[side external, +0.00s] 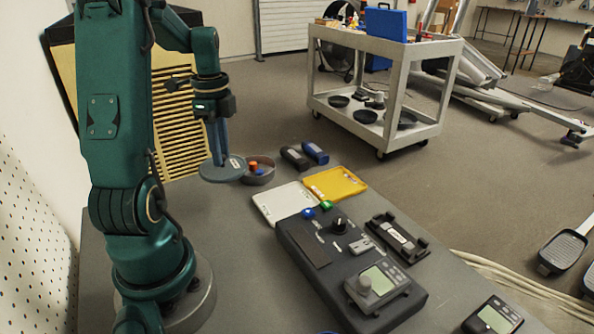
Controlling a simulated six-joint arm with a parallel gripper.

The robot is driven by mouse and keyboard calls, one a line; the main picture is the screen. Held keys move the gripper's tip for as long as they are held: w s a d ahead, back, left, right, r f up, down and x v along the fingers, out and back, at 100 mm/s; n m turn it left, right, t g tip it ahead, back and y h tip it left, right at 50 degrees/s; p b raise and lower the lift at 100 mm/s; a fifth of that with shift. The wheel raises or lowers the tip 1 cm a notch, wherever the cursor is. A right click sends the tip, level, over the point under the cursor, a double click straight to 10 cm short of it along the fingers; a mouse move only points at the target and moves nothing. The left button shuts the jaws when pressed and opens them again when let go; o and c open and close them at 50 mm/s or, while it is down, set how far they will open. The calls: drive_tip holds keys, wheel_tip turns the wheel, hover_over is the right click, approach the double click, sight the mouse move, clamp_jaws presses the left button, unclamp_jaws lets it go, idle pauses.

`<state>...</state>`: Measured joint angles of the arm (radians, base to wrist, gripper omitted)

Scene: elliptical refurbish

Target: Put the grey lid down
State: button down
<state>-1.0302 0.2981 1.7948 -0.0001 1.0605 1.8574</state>
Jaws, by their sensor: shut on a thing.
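The grey lid (222,170) is a flat round disc at the far part of the table, left of centre. My gripper (217,150) points down and is shut on the lid. The lid looks roughly level. I cannot tell whether the lid touches the table or the container.
A white tray (268,207) and a yellow tray (345,184) lie right of the container. Black (294,157) and blue (316,152) blocks sit behind. A dark console (330,265) fills the front right. Bare grey table (235,255) lies in front of the lid.

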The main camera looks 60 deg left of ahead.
sight(217, 171)
drive_tip(key=shift+s+d+r, duration=0.15)
drive_tip(key=shift+s+d, duration=0.35)
drive_tip(key=shift+s, duration=0.25)
drive_tip(key=shift+a+f, duration=0.15)
drive_tip(key=shift+f, duration=3.65)
drive_tip(key=c, duration=0.7)
unclamp_jaws()
drive_tip(key=shift+f, duration=0.15)
